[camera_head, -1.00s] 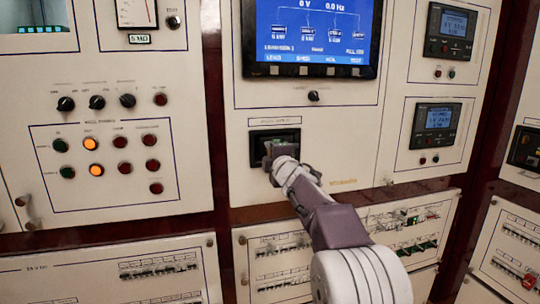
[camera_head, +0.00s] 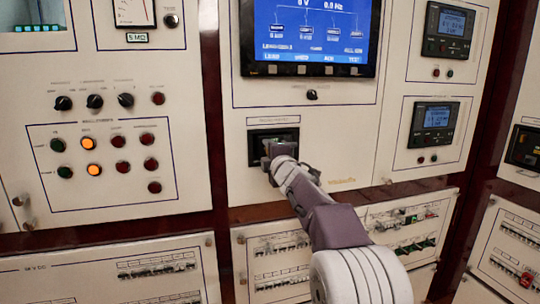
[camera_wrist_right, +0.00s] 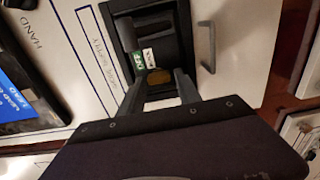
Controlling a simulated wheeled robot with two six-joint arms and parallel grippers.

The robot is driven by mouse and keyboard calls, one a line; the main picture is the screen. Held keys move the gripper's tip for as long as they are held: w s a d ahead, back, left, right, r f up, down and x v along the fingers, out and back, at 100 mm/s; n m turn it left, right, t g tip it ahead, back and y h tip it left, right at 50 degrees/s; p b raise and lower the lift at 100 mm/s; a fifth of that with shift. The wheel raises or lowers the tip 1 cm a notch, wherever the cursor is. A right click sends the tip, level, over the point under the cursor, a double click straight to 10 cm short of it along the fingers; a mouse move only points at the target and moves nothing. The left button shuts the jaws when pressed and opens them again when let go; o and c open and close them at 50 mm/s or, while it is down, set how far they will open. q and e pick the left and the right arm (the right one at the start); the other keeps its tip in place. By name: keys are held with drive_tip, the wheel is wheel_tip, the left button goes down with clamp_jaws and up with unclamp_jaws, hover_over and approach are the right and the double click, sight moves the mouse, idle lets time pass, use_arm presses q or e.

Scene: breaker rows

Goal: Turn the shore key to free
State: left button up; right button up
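The shore supply recess (camera_head: 258,136) is a dark framed opening low on the middle panel, and it also shows in the right wrist view (camera_wrist_right: 181,25). My right gripper (camera_head: 268,158) is at its lower edge and hides part of it. In the right wrist view, the fingers of my right gripper (camera_wrist_right: 161,80) are spread either side of a small brownish-gold piece (camera_wrist_right: 158,76), perhaps the key; whether they touch it is unclear. Beside it are a green label (camera_wrist_right: 137,59) and a white label (camera_wrist_right: 149,56), with a dark block (camera_wrist_right: 127,34) beyond. My left gripper is out of view.
A blue screen (camera_head: 312,30) is above the recess. Rows of knobs and lamps (camera_head: 95,143) are on the left panel, two with amber light. Breaker rows (camera_head: 285,243) run below. A grey handle (camera_wrist_right: 206,47) stands out next to the recess in the right wrist view.

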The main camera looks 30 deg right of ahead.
drive_tip(key=v, duration=0.9)
drive_tip(key=shift+w, duration=0.1)
